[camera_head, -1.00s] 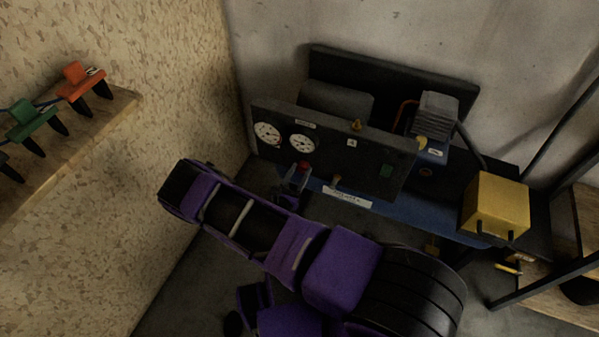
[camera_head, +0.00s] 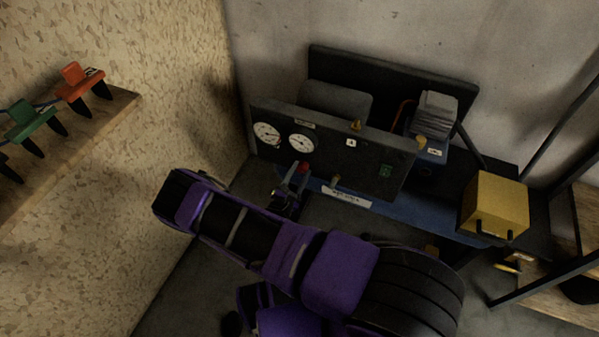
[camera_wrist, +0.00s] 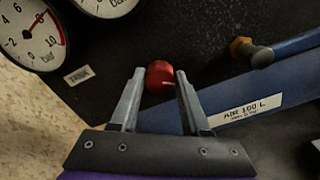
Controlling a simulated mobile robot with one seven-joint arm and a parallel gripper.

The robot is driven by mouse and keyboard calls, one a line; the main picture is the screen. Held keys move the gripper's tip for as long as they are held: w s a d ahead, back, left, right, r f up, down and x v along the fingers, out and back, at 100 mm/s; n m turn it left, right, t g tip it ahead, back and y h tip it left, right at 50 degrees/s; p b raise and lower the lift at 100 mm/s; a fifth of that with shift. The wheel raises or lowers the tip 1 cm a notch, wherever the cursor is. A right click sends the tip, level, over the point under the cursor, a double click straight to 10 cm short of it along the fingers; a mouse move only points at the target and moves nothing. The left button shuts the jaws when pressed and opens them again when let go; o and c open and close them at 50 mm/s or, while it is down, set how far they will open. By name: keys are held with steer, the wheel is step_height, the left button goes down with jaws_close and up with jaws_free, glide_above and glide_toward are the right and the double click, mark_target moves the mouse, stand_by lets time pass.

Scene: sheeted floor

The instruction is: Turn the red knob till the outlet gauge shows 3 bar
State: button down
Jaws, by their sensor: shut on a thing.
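The red knob (camera_wrist: 160,76) sits low on the dark panel, below the gauges. My gripper (camera_wrist: 159,82) has its two fingertips on either side of the knob and is shut on it. In the head view the knob (camera_head: 303,168) shows just past my gripper (camera_head: 296,176). Two round white gauges, the left one (camera_head: 267,133) and the right one (camera_head: 301,145), are on the panel. In the wrist view the left gauge (camera_wrist: 32,35) carries a red mark and a label "TANK" below it; the right gauge (camera_wrist: 105,3) is mostly cut off. The right gauge's reading is too small to tell.
A blue tank (camera_head: 410,224) labelled "AIR 100 L" runs below the panel (camera_head: 345,155). A brass fitting (camera_wrist: 250,52) sits right of the knob. A yellow box (camera_head: 496,205) stands at right. A shelf (camera_head: 75,140) with clamps is on the left wall.

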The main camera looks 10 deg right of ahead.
stand_by(0.5)
steer(key=shift+c, duration=1.9)
jaws_free()
steer(key=shift+s+a, duration=0.1)
steer(key=v, duration=1.7)
